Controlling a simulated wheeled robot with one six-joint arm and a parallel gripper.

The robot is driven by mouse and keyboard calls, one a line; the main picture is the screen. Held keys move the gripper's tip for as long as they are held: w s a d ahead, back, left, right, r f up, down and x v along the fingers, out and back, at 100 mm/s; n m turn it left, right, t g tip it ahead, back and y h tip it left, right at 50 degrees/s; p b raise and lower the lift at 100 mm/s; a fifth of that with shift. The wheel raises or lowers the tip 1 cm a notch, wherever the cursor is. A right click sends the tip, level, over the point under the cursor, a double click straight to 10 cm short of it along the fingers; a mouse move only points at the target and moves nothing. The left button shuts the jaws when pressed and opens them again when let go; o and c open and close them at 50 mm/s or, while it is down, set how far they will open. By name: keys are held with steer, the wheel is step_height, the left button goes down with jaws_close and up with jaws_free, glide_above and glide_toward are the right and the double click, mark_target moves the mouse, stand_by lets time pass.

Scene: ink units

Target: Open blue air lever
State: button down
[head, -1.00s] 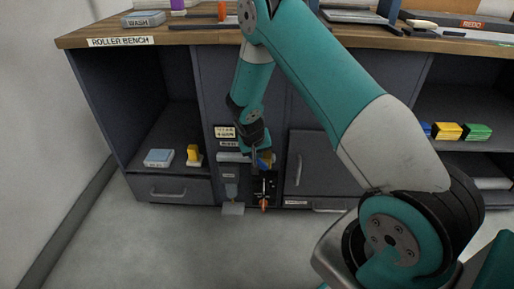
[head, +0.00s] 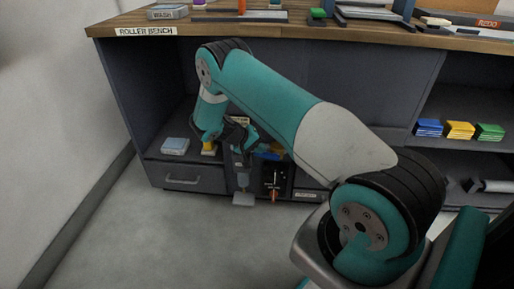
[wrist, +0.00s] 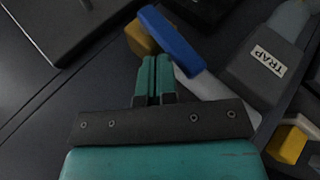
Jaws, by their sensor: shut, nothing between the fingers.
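The blue air lever (wrist: 172,40) is in the wrist view, just ahead of my fingertips, beside a brass-yellow valve body (wrist: 141,38) on a pale pipe (wrist: 222,92). In the head view a bit of the blue lever (head: 266,155) shows low on the bench front, partly hidden by my arm. My gripper (wrist: 158,60) is shut and empty, its fingertips close to the lever's side; I cannot tell whether they touch it. In the head view my gripper (head: 250,134) is left of and slightly above the lever.
A grey trap (wrist: 258,70) labelled TRAP is to the right of the lever in the wrist view. A dark panel with an orange-tipped part (head: 274,194) sits below the lever. A left shelf holds a blue-grey block (head: 175,146). The floor in front is clear.

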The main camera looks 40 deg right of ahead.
steer(key=shift+s+d+f, duration=0.25)
steer(key=shift+s+d, duration=0.2)
steer(key=shift+s, duration=0.05)
steer(key=shift+r, duration=0.1)
steer(key=d+r+p+v, duration=0.1)
steer(key=p+v, duration=0.4)
steer(key=v, duration=0.7)
steer(key=shift+s+d+r, duration=0.3)
steer(key=shift+s+r, duration=0.05)
steer(key=shift+r, duration=0.15)
steer(key=shift+p, duration=0.3)
